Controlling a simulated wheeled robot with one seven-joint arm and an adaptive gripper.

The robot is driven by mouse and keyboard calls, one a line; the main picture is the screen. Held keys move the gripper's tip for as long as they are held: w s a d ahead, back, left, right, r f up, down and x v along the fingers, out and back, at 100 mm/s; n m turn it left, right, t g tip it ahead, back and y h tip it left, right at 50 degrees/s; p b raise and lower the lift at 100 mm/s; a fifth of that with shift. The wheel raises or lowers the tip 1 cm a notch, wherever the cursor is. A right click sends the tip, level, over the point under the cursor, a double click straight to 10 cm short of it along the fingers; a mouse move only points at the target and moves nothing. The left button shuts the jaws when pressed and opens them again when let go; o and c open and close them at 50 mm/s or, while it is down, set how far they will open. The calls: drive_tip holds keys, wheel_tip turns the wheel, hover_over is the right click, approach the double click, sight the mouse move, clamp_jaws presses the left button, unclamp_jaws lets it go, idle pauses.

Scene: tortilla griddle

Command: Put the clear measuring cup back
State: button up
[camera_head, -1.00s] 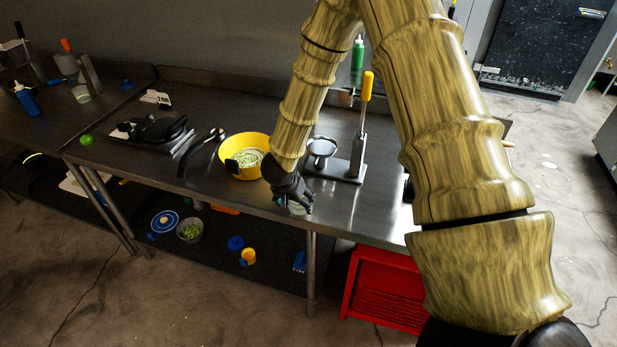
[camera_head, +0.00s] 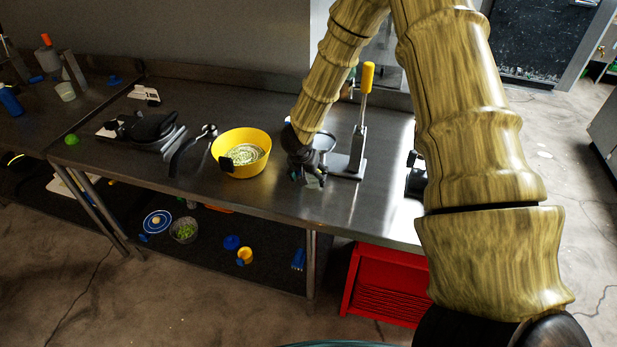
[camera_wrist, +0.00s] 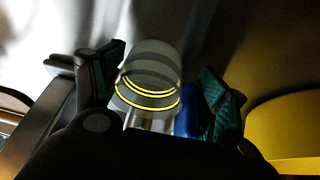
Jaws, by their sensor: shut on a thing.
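The clear measuring cup (camera_wrist: 150,75) shows in the wrist view as a see-through cup with yellow rings, between the two fingers of my gripper (camera_wrist: 160,92). My gripper is shut on it. In the head view my gripper (camera_head: 308,178) is over the front part of the steel table, just right of the yellow bowl and in front of the tortilla press. There the cup is mostly hidden by the gripper and too small to make out. I cannot tell whether the cup touches the table.
A yellow bowl (camera_head: 260,165) with pale green contents stands left of my gripper. The press (camera_head: 357,155) with a yellow handle stands close behind and right. Black utensils (camera_head: 190,150) lie further left. Bare steel tabletop (camera_head: 262,196) lies along the front edge. A red cabinet (camera_head: 385,287) stands below.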

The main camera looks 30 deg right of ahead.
drive_tip(key=shift+s+a+r, duration=0.25)
drive_tip(key=shift+s+a, duration=0.05)
drive_tip(key=shift+w+f, duration=0.2)
drive_tip(key=shift+w, duration=0.1)
drive_tip(key=o, duration=0.8)
drive_tip(key=shift+f, duration=0.1)
drive_tip(key=shift+c, duration=0.2)
drive_tip(key=o, duration=0.4)
drive_tip(key=shift+s+d, duration=0.1)
drive_tip(key=shift+d, duration=0.05)
drive_tip(key=shift+c, duration=0.2)
drive_tip(key=shift+s, duration=0.1)
drive_tip(key=v, duration=1.2)
drive_tip(key=shift+b, duration=0.4)
